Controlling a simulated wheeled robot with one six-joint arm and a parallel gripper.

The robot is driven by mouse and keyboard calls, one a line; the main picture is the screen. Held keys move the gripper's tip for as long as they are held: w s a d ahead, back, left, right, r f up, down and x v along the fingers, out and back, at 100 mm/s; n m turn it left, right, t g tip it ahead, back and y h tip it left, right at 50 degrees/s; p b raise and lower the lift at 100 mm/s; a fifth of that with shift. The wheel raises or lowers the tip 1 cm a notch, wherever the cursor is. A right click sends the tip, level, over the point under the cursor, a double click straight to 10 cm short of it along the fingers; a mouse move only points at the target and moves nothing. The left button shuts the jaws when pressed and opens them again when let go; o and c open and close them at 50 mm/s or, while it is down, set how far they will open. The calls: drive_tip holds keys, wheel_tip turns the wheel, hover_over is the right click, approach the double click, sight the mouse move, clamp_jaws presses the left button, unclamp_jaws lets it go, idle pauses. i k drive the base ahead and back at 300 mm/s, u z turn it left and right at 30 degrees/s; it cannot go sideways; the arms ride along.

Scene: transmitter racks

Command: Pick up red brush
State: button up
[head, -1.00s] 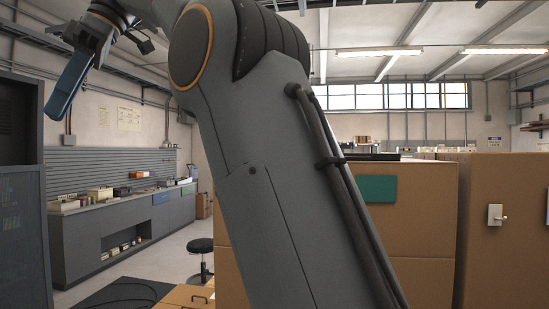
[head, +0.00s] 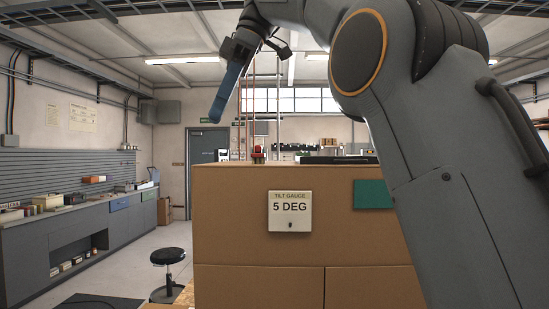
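My gripper (head: 226,95) hangs at the upper middle of the head view, with a long blue finger pointing down and left. I see it from the side, so I cannot tell whether it is open or shut. No object shows at its tip. A small red thing (head: 258,154) stands on top of the brown cabinet (head: 240,240), below and right of the gripper in the picture. It is too small to tell whether it is the red brush. My arm covers the right part of the view.
A tilt gauge sign (head: 290,211) and a green panel (head: 374,194) are on the cabinet front. A black flat item (head: 340,160) lies on its top. A black stool (head: 168,258) stands at left on open floor. A grey workbench (head: 80,235) with small boxes lines the left wall.

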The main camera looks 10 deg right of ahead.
sight(256, 160)
drive_tip(key=i, duration=0.9)
drive_tip(key=z, duration=0.45)
